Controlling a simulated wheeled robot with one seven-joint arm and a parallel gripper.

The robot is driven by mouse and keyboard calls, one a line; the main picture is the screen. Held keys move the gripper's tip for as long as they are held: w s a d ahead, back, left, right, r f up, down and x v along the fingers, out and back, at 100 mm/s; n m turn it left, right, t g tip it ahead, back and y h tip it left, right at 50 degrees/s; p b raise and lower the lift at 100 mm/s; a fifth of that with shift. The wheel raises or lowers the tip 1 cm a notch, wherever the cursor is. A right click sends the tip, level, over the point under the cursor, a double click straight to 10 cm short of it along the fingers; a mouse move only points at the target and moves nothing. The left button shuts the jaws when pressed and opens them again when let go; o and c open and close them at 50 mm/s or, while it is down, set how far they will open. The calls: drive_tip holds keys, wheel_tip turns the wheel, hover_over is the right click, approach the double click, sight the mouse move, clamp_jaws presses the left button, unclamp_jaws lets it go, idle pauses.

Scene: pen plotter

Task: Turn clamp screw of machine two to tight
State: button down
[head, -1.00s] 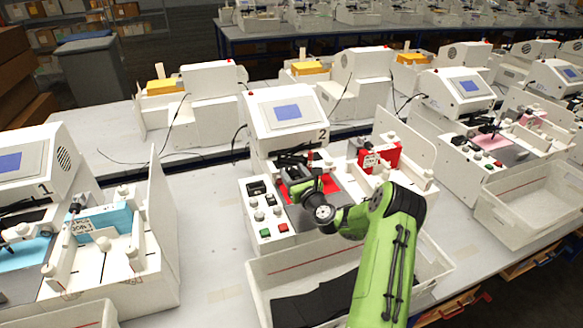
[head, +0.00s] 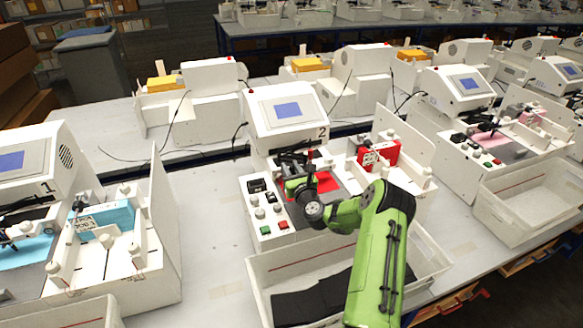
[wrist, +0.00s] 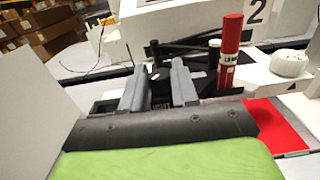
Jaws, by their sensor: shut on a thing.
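Machine two (head: 285,112) stands in the middle of the head view, with a "2" on its front. My gripper (wrist: 160,84) is at its pen carriage, with its two grey fingers on either side of a small dark part, which I take to be the clamp screw (wrist: 157,74). The fingers are shut on it, and they hide much of it. Lettering that looks like "TIGHT" shows just below, partly covered. A red pen (wrist: 230,52) stands upright to the right of the fingers. A red sheet (wrist: 278,126) lies on the bed. In the head view my arm hides part of the machine.
A button panel with a green button (head: 265,230) is left of my arm. An open white tray (head: 275,267) stands in front. A red block (head: 383,153) sits at the right. Machine one (head: 30,165) stands at the left, with bare table (head: 205,220) between.

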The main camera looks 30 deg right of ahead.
drive_tip(key=shift+a+r+m+g+h+p, duration=0.1)
drive_tip(key=shift+r+m+g+h+p, duration=0.1)
drive_tip(key=shift+m+h+p, duration=0.3)
drive_tip(key=shift+a+r+m+g+h+p, duration=0.1)
drive_tip(key=shift+m+g+h+p, duration=0.15)
drive_tip(key=shift+h+p, duration=0.35)
drive_tip(key=shift+d+f+m+h, duration=0.1)
drive_tip(key=shift+f+m+h, duration=0.2)
drive_tip(key=shift+h, duration=0.2)
drive_tip(key=c, duration=0.8)
unclamp_jaws()
drive_tip(key=shift+c, duration=0.2)
drive_tip(key=b+v, duration=1.5)
drive_tip(key=b, duration=0.1)
drive_tip(key=shift+s+a+r+b, duration=0.1)
drive_tip(key=shift+s+a+b, duration=0.2)
drive_tip(key=shift+b, duration=0.1)
drive_tip(key=shift+d+r, duration=0.1)
